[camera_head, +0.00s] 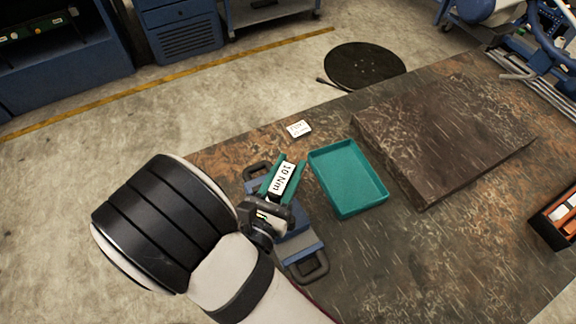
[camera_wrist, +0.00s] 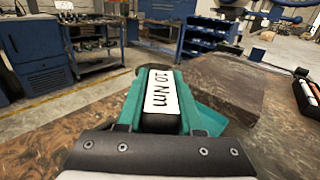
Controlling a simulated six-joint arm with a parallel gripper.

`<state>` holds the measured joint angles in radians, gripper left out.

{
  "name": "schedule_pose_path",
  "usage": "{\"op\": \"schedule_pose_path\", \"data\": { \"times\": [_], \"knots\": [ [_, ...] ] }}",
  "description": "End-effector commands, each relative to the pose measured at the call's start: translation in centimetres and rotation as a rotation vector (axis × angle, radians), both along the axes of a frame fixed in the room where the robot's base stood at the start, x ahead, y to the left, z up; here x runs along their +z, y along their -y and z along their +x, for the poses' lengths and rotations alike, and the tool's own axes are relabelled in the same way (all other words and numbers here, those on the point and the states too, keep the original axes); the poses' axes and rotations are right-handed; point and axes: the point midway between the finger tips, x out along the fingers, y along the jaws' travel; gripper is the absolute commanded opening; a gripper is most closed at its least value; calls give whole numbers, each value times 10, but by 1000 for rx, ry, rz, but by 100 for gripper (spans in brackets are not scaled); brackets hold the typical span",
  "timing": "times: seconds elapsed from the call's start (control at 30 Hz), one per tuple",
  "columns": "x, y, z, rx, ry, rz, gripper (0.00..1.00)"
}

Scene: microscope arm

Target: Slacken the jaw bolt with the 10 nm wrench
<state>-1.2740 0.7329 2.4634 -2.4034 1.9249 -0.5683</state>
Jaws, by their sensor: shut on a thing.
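My gripper (camera_head: 288,174) is shut on the 10 Nm wrench (camera_head: 283,182), with a teal finger along each side of it. The wrench has a black body and a white label reading "10 Nm". In the wrist view the wrench (camera_wrist: 161,95) is between the teal fingers, label facing the camera. A blue fixture with black handles (camera_head: 312,250) is on the table below my gripper, partly hidden by it and my arm. I cannot make out the jaw bolt in either view. Contact between the wrench and the fixture cannot be told.
An empty teal tray (camera_head: 347,178) is right of my gripper. A small white card (camera_head: 299,128) lies near the table's far edge. A raised brown slab (camera_head: 445,135) is farther right. A dark box with orange contents (camera_head: 562,215) stands at the right edge. The front table surface (camera_head: 430,265) is clear.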

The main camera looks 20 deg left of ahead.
Motion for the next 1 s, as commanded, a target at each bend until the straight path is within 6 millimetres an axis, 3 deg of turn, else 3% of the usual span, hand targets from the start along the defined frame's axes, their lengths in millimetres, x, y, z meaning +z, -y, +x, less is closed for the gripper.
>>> {"op": "schedule_pose_path", "data": {
  "times": [1.0],
  "knots": [
    [-25, 0, 0, 0, 0, 0, 0]
  ]
}}
